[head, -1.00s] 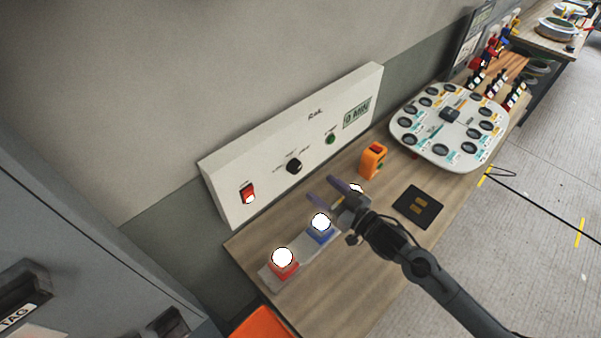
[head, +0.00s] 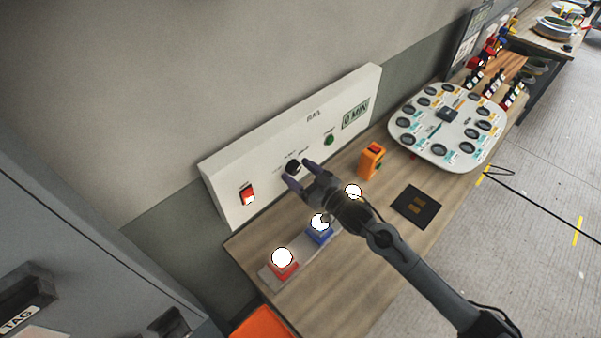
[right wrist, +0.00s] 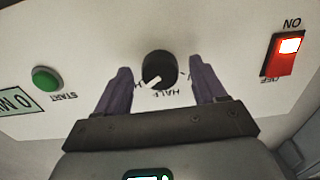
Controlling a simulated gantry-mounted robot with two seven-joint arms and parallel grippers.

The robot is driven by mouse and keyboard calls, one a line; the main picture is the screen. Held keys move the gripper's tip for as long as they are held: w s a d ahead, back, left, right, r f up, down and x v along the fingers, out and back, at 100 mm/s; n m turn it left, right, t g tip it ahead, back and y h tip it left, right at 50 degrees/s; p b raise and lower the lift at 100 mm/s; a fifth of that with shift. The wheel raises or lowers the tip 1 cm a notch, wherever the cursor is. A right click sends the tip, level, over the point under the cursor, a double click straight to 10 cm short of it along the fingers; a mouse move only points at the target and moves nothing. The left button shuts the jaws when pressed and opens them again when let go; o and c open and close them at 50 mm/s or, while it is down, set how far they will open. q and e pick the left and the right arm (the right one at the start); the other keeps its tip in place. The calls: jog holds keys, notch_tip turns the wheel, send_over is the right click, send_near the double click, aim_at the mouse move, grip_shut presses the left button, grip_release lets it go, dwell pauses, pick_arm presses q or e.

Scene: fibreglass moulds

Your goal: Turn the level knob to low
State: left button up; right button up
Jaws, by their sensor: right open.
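The level knob (right wrist: 159,70) is a round black dial with a white pointer on the white control panel (right wrist: 215,35). In the right wrist view, upside down, its pointer is near the "HALF" label; the other labels are partly hidden. The knob also shows in the head view (head: 293,167). My right gripper (head: 298,172) is open in front of the panel, its two purple fingers on either side of the knob. In the right wrist view the gripper (right wrist: 160,88) has a gap between each finger and the knob. My left gripper is not in view.
The panel also carries a lit red switch (head: 247,194), a green start button (head: 328,140) and a display (head: 355,114). An orange device (head: 371,160) stands right of the gripper.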

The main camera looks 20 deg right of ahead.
jog(key=c, duration=1)
jog(key=shift+c, duration=0.2)
